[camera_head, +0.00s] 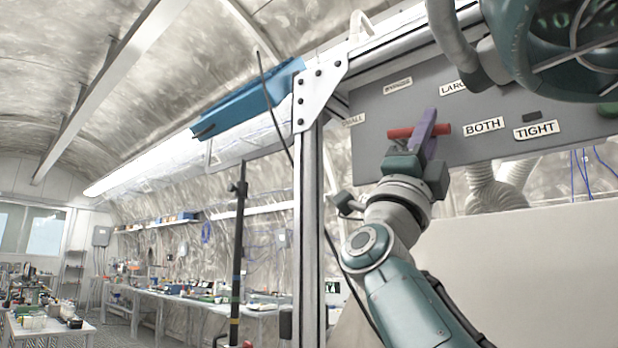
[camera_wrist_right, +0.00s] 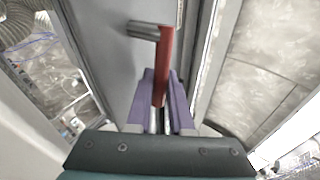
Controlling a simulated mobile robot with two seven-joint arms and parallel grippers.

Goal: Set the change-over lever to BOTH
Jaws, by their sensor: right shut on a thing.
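The change-over lever is a red bar (camera_head: 400,132) on a grey panel (camera_head: 375,105). In the head view it lies nearly level, its right end beside the BOTH label (camera_head: 483,126). My right gripper (camera_head: 424,130) has its purple fingers across the bar and is shut on it. In the right wrist view the red lever (camera_wrist_right: 164,60) runs down between the two purple fingers (camera_wrist_right: 159,100), its upper end joined to a grey metal shaft (camera_wrist_right: 143,30). The fingers hide part of the bar, so I cannot tell its exact setting. My left gripper is not seen.
Other labels on the panel include LARGE (camera_head: 453,88) and TIGHT (camera_head: 536,130). A metal frame post (camera_head: 308,220) stands left of my right arm. A long bench (camera_head: 190,298) with small items runs along the far wall.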

